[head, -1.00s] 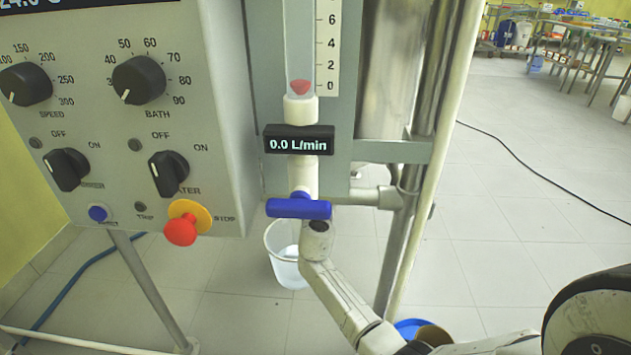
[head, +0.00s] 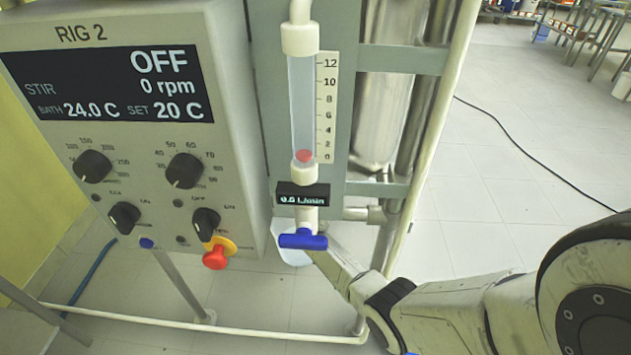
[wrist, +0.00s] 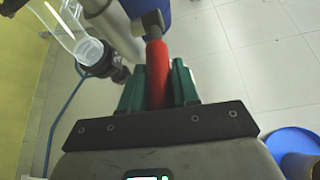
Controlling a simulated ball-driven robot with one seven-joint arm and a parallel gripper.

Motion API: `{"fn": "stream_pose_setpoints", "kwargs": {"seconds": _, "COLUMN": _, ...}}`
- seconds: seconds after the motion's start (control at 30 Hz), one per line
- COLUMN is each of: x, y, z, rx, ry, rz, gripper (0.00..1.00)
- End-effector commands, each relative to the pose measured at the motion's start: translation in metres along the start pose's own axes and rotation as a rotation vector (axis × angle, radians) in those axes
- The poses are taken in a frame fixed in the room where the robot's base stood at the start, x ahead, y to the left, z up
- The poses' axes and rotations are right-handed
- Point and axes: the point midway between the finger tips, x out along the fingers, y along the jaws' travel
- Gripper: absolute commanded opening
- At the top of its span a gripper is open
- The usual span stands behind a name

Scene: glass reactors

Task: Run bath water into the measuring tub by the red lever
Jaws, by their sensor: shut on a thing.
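In the wrist view my gripper (wrist: 158,92) has its green fingers shut around a red lever (wrist: 157,70). The lever runs up to a grey fitting in front of a blue surface. In the head view the lever and fingers are hidden behind my arm and the rig. A pale translucent tub (head: 293,257) stands on the floor, mostly hidden behind a blue valve handle (head: 303,241); I cannot read its level. Above the handle is a flow tube (head: 302,110) with its red float (head: 304,156) near 0. Its flow readout (head: 303,196) is blurred.
The control panel (head: 130,30) reads OFF, 0 rpm, bath 24.0 C, set 20 C. A red stop button (head: 216,257) projects below it. Frame posts and a rail (head: 200,324) stand close around.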

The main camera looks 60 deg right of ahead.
Motion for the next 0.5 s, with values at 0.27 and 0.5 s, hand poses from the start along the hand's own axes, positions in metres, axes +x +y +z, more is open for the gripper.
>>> {"fn": "stream_pose_setpoints", "kwargs": {"seconds": 0.27, "x": -0.002, "y": 0.0006, "z": 0.0038, "rx": 0.004, "ry": 0.036, "rz": -0.005, "gripper": 0.0}}
{"fn": "stream_pose_setpoints", "kwargs": {"seconds": 0.5, "x": -0.0014, "y": 0.0004, "z": 0.003, "rx": 0.004, "ry": 0.042, "rz": -0.005, "gripper": 0.0}}
